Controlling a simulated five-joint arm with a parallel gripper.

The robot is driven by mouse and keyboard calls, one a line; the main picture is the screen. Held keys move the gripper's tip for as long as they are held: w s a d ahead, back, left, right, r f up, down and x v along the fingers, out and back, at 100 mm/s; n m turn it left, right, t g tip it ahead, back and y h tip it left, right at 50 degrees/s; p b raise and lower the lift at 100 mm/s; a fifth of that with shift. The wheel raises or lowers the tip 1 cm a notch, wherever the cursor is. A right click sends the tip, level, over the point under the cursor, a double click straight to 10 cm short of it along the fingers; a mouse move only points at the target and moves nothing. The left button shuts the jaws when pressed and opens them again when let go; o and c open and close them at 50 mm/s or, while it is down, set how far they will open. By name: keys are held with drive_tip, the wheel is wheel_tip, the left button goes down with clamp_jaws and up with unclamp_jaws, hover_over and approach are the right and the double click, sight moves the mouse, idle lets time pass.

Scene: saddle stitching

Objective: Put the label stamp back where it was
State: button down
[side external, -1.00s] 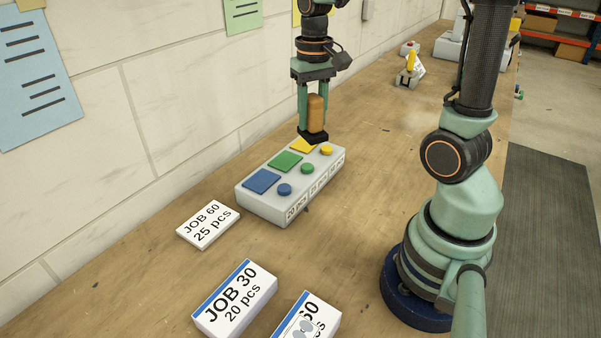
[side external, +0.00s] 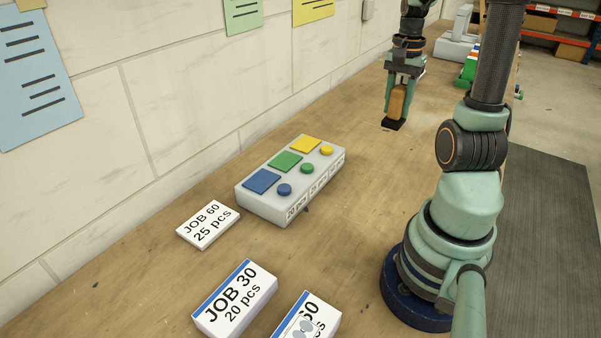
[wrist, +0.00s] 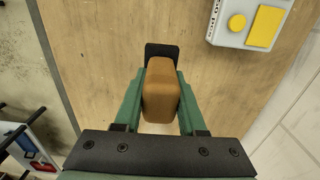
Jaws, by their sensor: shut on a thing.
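The label stamp (side external: 397,101) has a brown wooden handle and a black base. My gripper (side external: 402,92) is shut on its handle and holds it upright over the bench, right of and beyond the grey button box. In the wrist view the stamp's handle (wrist: 161,92) sits between the two green fingers, with the black base (wrist: 160,50) showing past it. Whether the base touches the bench is hard to tell.
The grey box (side external: 290,180) carries blue, green and yellow pads with round buttons. A JOB 60 card (side external: 208,224) and a JOB 30 stack (side external: 235,298) lie nearer. Green and red items (side external: 467,72) stand farther back. The middle bench (side external: 370,165) is clear.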

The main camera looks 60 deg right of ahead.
wheel_tip(320, 180, down, 16)
drive_tip(key=shift+r, duration=0.1)
idle(0.4)
drive_tip(key=shift+c, duration=2.4)
unclamp_jaws()
